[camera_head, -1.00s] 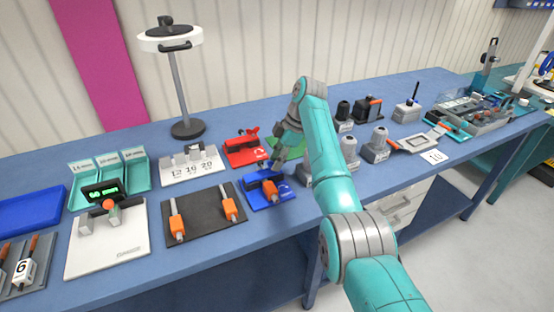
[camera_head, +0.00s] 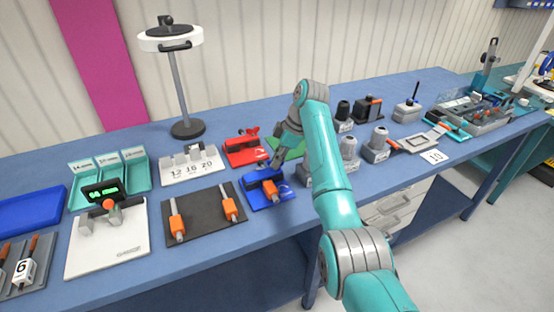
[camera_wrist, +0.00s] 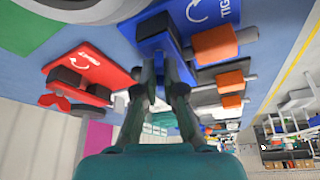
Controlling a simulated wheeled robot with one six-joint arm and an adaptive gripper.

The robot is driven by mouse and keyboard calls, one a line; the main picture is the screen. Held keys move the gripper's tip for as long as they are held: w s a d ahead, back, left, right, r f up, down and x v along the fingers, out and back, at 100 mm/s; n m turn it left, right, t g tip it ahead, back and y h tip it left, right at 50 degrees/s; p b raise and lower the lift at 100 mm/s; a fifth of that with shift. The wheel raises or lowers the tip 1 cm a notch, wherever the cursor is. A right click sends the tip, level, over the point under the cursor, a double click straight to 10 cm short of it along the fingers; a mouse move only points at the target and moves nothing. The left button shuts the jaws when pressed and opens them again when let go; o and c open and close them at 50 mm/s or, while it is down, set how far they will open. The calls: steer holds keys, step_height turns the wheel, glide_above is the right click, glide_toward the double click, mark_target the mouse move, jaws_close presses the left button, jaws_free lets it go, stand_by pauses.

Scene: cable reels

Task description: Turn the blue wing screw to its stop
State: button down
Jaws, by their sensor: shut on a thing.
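The blue fixture (camera_head: 257,200) sits on the bench near the front edge, with an orange-handled part lying across it and a white arrow on its top. In the wrist view its blue base (camera_wrist: 205,12) fills the top middle. My gripper (camera_head: 274,163) is at the back of this fixture. In the wrist view its two fingers (camera_wrist: 164,62) reach to the dark block on the fixture and are shut on the blue wing screw. The screw itself is mostly hidden between the fingertips, so its angle cannot be told.
A red fixture (camera_head: 236,158) with a red wing screw stands close behind left, and a green one (camera_head: 291,153) is partly behind my arm. A dark mat (camera_head: 203,226) with two orange-handled tools lies to the left. Grey weights (camera_head: 377,143) stand to the right.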

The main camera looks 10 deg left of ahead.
steer(key=m+t, duration=0.1)
steer(key=m, duration=0.2)
steer(key=shift+s+m+t, duration=0.1)
steer(key=shift+m+t, duration=0.2)
steer(key=shift+m, duration=0.1)
steer(key=m+t, duration=0.1)
steer(key=m, duration=0.3)
steer(key=shift+s+t+h, duration=0.1)
steer(key=shift+t+h, duration=0.3)
steer(key=m+h, duration=0.1)
steer(key=m, duration=0.2)
steer(key=m+t+h, duration=0.1)
steer(key=m, duration=0.3)
steer(key=shift+s+a+m+t, duration=0.1)
steer(key=shift+a+m+t, duration=0.1)
steer(key=shift+m+t, duration=0.1)
steer(key=m+h, duration=0.1)
steer(key=m, duration=0.2)
steer(key=shift+a+m+h, duration=0.1)
steer(key=shift+m+h, duration=0.2)
steer(key=shift+m, duration=0.1)
steer(key=m+h, duration=0.1)
steer(key=m, duration=0.3)
steer(key=shift+h, duration=0.3)
steer(key=m+h, duration=0.1)
steer(key=m, duration=0.3)
steer(key=shift+a, duration=0.15)
steer(key=shift+m+g+h, duration=0.6)
steer(key=shift+m+g, duration=0.2)
steer(key=shift+m, duration=1)
